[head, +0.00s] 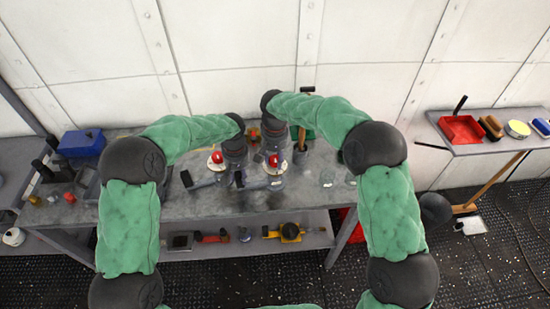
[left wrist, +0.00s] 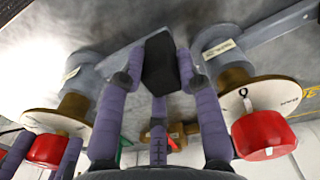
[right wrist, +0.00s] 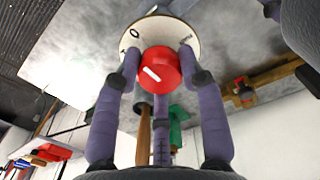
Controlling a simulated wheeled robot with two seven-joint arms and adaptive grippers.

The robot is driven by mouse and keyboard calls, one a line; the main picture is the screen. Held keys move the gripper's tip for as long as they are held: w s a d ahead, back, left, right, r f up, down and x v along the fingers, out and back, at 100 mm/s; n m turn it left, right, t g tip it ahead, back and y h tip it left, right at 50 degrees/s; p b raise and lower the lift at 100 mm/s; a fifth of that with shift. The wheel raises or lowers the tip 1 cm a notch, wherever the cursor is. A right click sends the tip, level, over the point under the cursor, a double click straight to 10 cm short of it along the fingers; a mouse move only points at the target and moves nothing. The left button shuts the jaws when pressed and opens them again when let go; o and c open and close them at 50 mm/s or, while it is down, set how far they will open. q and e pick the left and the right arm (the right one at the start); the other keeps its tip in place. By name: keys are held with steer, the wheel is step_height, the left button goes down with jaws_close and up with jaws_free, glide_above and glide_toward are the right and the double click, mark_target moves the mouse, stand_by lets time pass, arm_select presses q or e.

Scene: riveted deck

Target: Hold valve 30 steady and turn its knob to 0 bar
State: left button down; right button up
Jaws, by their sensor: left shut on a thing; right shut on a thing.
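Two grey valves with white dials and red knobs stand on the workbench, the left valve (head: 217,160) and the right valve (head: 277,183). Their number labels are too small to read. My left gripper (head: 237,170) is shut on the black grip (left wrist: 160,62) of the right valve's side bar. That valve shows at the left of the left wrist view (left wrist: 75,105), the other at its right (left wrist: 265,88). My right gripper (right wrist: 158,65) is shut around the right valve's red knob (right wrist: 160,70). The knob's white mark slants; a 0 shows on the dial (right wrist: 135,33) above it.
A brass fitting with a red part (right wrist: 243,92) lies behind the valves. A blue box (head: 82,142) stands at the bench's left. A lower shelf holds a yellow tool (head: 290,231). A side shelf at right bears a red tray (head: 461,130). Clear glasses stand right of the valves.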

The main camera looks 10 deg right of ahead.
mark_target(275, 159)
arm_select(q)
steer(key=shift+s+d, duration=0.15)
steer(key=shift+d, duration=0.1)
arm_select(e)
steer(key=shift+a, duration=0.25)
arm_select(q)
steer(key=shift+f, duration=0.1)
arm_select(e)
steer(key=o, duration=1.1)
steer(key=shift+c, duration=0.2)
arm_select(q)
steer(key=shift+a, duration=0.1)
arm_select(e)
steer(key=shift+o, duration=0.4)
steer(key=shift+d, duration=0.15)
arm_select(q)
steer(key=shift+a, duration=0.1)
arm_select(e)
step_height(275, 159, up, 12)
arm_select(q)
steer(key=c, duration=0.8)
jaws_free()
